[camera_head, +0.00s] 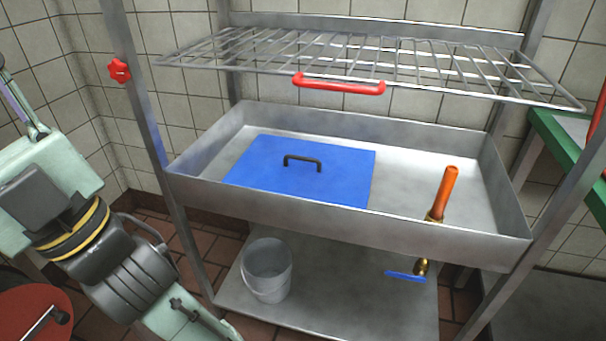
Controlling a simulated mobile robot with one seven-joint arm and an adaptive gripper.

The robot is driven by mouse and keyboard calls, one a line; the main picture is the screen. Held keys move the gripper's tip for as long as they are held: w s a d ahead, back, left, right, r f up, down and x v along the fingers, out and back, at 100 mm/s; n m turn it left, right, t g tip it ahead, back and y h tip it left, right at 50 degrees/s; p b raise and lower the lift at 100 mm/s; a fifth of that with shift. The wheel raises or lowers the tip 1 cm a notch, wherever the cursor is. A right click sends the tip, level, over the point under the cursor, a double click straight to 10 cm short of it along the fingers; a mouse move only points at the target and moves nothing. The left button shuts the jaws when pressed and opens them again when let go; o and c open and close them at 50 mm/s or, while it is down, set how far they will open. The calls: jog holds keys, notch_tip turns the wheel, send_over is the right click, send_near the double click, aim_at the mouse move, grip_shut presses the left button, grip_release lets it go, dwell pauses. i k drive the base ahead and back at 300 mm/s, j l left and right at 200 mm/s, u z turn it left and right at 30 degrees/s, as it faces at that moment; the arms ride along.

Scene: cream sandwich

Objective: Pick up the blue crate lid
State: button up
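The blue crate lid (264,181) is a flat blue rectangle with a black handle (302,162) standing up near its middle. It lies in the left half of a metal sink basin (460,241), below the rim as far as I can see. The front wall of the basin hides its near edge. My arm shows at the left of the view, outside the basin and apart from the lid. My gripper is not in view.
A wire rack (440,65) with a red handle (338,86) hangs over the basin. An orange pipe (446,191) stands in the basin's right side. A bucket (266,270) sits on the lower shelf (340,310). Metal posts stand at the sides. A green-edged table (552,133) is at right.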

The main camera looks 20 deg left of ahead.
aim_at(324, 172)
jog(key=j+z, duration=0.25)
jog(key=i+l+z, duration=0.1)
jog(key=i+j, duration=0.1)
jog(key=i, duration=0.3)
jog(key=i+z, duration=0.1)
jog(key=i, duration=0.3)
